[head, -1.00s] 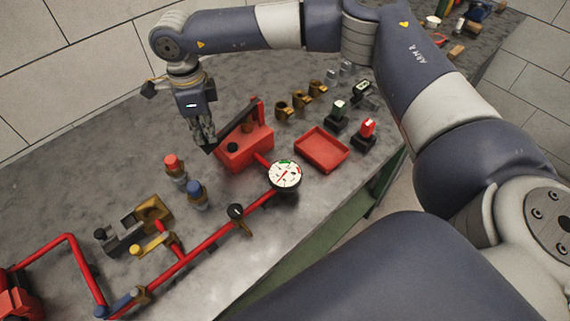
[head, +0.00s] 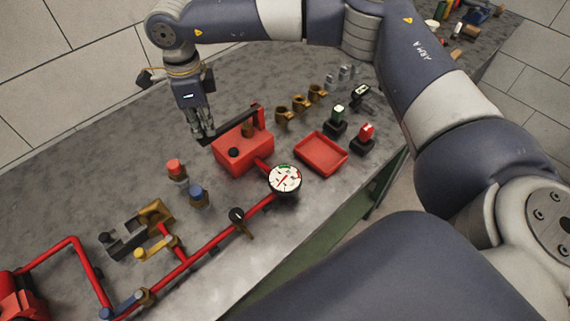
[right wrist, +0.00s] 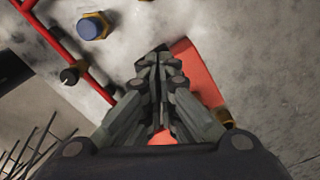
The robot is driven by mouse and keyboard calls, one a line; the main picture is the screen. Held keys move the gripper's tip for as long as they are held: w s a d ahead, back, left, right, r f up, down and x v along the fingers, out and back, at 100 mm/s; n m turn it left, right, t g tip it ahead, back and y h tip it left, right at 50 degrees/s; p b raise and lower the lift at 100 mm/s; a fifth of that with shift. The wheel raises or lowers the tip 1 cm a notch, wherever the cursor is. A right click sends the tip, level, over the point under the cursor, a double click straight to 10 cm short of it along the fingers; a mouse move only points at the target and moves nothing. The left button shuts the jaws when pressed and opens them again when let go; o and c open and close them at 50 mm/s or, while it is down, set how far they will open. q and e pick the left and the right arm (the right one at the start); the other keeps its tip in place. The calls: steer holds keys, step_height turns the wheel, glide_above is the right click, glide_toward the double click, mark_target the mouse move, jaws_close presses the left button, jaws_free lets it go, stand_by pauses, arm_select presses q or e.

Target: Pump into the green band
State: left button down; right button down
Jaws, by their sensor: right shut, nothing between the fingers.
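The red pump box (head: 243,158) stands on the bench with a dark lever (head: 232,125) hinged on a red post at its right. The lever slopes down to the left, its free end at my right gripper (head: 205,138). That gripper points down, shut and empty; I cannot tell whether it touches the lever. In the right wrist view its closed fingers (right wrist: 158,55) lie over the red pump (right wrist: 190,62). The round white gauge (head: 285,178) has a green band near its top and a red needle; its exact reading is too small to tell. My left gripper is out of view.
A red pipe (head: 208,242) runs from the gauge to the lower left, with a dark-handled valve (head: 238,216). Red-capped (head: 176,170) and blue-capped (head: 198,195) fittings stand left of the pump. A red tray (head: 321,153) lies to its right. The bench behind the pump is mostly clear.

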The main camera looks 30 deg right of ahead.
mark_target(205, 135)
steer(key=shift+f, duration=0.1)
step_height(205, 135, down, 5)
steer(key=b, duration=0.4)
stand_by(0.3)
steer(key=shift+r+p, duration=0.7)
steer(key=shift+r, duration=0.65)
steer(key=shift+r+p, duration=0.55)
steer(key=shift+r, duration=0.7)
